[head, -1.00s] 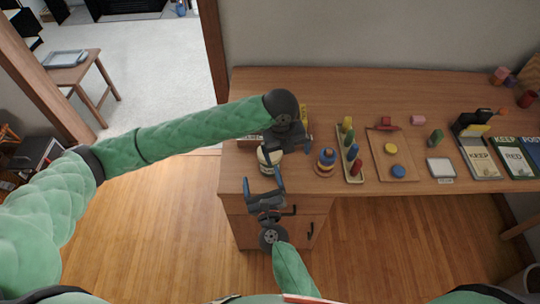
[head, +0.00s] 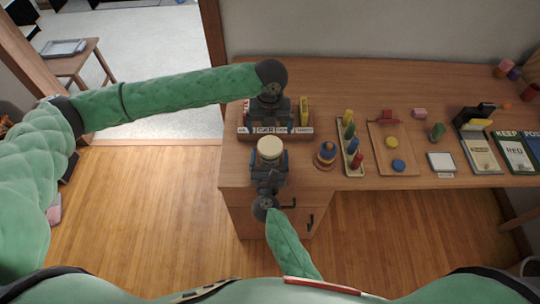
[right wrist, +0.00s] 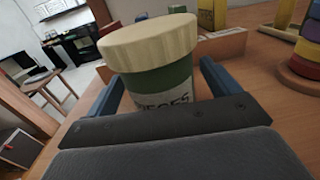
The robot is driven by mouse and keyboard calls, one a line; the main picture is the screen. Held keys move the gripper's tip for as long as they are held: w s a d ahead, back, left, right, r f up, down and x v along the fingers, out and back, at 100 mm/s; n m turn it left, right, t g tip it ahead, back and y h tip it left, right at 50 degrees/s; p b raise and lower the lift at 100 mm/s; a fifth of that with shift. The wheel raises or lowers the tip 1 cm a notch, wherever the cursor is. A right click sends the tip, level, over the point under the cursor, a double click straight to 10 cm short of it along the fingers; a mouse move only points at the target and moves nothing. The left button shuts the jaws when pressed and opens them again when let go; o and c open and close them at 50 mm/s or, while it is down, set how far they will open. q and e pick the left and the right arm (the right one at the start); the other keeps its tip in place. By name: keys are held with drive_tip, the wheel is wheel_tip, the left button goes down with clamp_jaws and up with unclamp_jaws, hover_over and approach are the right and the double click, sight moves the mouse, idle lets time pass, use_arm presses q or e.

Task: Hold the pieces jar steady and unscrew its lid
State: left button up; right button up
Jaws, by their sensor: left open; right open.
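The pieces jar stands upright near the desk's front left edge, its cream lid (head: 270,147) seated on top. In the right wrist view the jar (right wrist: 172,78) has a green body and a pale, partly hidden label. My right gripper (head: 269,162) reaches in from the front, open, with one blue finger on each side of the jar; I cannot tell whether either touches it. In the right wrist view the same gripper (right wrist: 160,88) shows the jar between its fingers. My left gripper (head: 268,108) is open and empty, behind the lid and apart from it in the head view.
A wooden card tray (head: 300,134) with letter cards lies behind the jar, below my left gripper. A ring stacker (head: 326,155) and a peg board (head: 350,146) stand to the right. The desk's front edge (head: 330,188) is close to the jar.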

sight(270, 145)
drive_tip(key=shift+w+d, duration=0.1)
drive_tip(key=shift+w, duration=1.1)
drive_tip(key=shift+c, duration=0.2)
drive_tip(key=c, duration=1.8)
use_arm(q)
drive_tip(key=shift+s+d+f, duration=0.1)
drive_tip(key=shift+s+f, duration=0.35)
drive_tip(key=shift+f, duration=0.05)
use_arm(e)
clamp_jaws()
use_arm(q)
drive_tip(key=shift+s+d, duration=0.1)
drive_tip(key=shift+d, duration=0.1)
drive_tip(key=m, duration=0.3)
drive_tip(key=w+r+m, duration=0.1)
drive_tip(key=shift+a+m, duration=0.1)
drive_tip(key=shift+m, duration=0.2)
drive_tip(key=m, duration=0.4)
drive_tip(key=shift+a, duration=0.2)
drive_tip(key=shift+f, duration=4)
